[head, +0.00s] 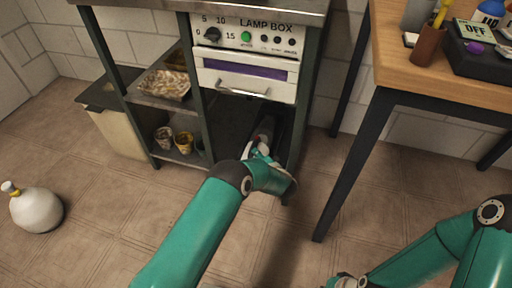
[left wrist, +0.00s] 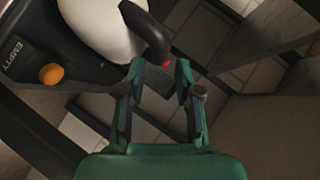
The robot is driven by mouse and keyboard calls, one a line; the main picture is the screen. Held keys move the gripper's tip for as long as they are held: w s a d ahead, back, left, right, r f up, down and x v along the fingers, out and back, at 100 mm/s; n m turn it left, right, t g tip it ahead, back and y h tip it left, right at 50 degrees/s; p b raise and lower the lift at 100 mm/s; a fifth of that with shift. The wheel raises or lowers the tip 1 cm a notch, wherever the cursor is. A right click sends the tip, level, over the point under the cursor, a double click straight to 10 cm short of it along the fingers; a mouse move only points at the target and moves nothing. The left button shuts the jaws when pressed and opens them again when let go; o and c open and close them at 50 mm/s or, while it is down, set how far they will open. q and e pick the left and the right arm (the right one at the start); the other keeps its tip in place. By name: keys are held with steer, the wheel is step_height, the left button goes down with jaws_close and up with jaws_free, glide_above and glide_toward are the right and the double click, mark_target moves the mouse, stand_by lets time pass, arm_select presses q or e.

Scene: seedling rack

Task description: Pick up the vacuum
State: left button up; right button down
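The vacuum shows in the left wrist view as a rounded white body (left wrist: 103,28) with a curved black handle (left wrist: 150,38) and a small red mark at its end. In the head view a grey part of it (head: 266,129) shows in the dark lower bay of the rack, mostly hidden by my gripper. My left gripper (head: 262,150) reaches into that bay. In the left wrist view its fingers (left wrist: 158,80) are apart, with the handle's end at or just beyond the tips; contact is unclear. My right gripper (head: 345,284) is cut off at the bottom edge.
The rack's metal posts (head: 299,125) stand close beside my left gripper. A white drawer (head: 246,78) is above it. Pots (head: 183,142) sit on the left shelf. A wooden table (head: 420,75) stands right.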

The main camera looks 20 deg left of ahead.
arm_select(q)
steer(key=b+x, duration=0.1)
steer(key=x, duration=0.1)
steer(key=b+x, duration=0.1)
steer(key=x, duration=0.1)
steer(key=shift+a+f+b, duration=0.15)
steer(key=shift+f+b, duration=0.25)
steer(key=shift+f, duration=0.05)
steer(key=shift+w+a, duration=0.15)
steer(key=shift+w, duration=0.05)
steer(key=shift+r, duration=0.1)
steer(key=shift+c, duration=0.2)
jaws_close()
steer(key=shift+w+r, duration=0.15)
